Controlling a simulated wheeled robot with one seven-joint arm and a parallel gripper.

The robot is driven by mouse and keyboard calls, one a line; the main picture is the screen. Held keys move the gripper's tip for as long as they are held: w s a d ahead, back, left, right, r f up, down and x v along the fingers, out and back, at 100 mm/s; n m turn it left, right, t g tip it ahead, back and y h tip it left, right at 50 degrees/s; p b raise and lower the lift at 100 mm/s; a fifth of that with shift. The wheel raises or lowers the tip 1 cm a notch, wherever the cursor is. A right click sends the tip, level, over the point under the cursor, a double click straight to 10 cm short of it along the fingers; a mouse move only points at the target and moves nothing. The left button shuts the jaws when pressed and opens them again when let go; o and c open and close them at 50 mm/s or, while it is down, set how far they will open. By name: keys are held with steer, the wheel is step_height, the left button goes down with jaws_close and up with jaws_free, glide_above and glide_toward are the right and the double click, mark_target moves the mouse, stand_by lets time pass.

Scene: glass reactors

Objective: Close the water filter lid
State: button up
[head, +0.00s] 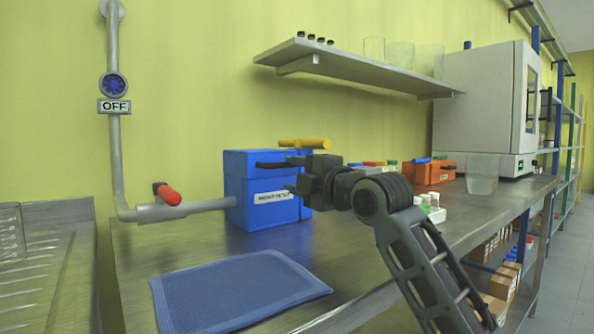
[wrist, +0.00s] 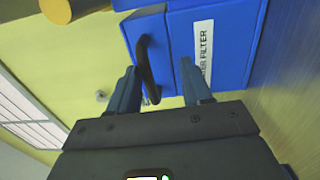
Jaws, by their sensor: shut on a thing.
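The water filter is a blue box (head: 245,212) with a white label, standing on the metal bench against the wall. Its blue lid (head: 238,164) forms the upper part and appears to sit on the box, with a thin seam between them. I cannot tell whether it is fully closed. A black handle (head: 268,165) sticks out from the lid. In the wrist view the handle (wrist: 147,70) lies between the two fingers of my gripper (wrist: 160,92), which is shut on it. My gripper (head: 293,174) reaches in from the right in the head view, hiding part of the box's right side.
A pipe with a red-handled valve (head: 169,194) enters the box from the left, below an OFF sign (head: 114,106). A yellow handle (head: 304,143) shows above the box. A blue mat (head: 236,287) lies in front. An orange box (head: 434,172) stands further right.

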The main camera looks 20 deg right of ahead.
steer(key=shift+o, duration=0.4)
steer(key=shift+w+f, duration=0.1)
steer(key=shift+f, duration=0.3)
steer(key=v, duration=0.7)
steer(key=shift+s+r+p, duration=0.25)
steer(key=shift+s+p, duration=0.2)
steer(key=shift+d+r, duration=0.1)
steer(key=shift+r, duration=0.05)
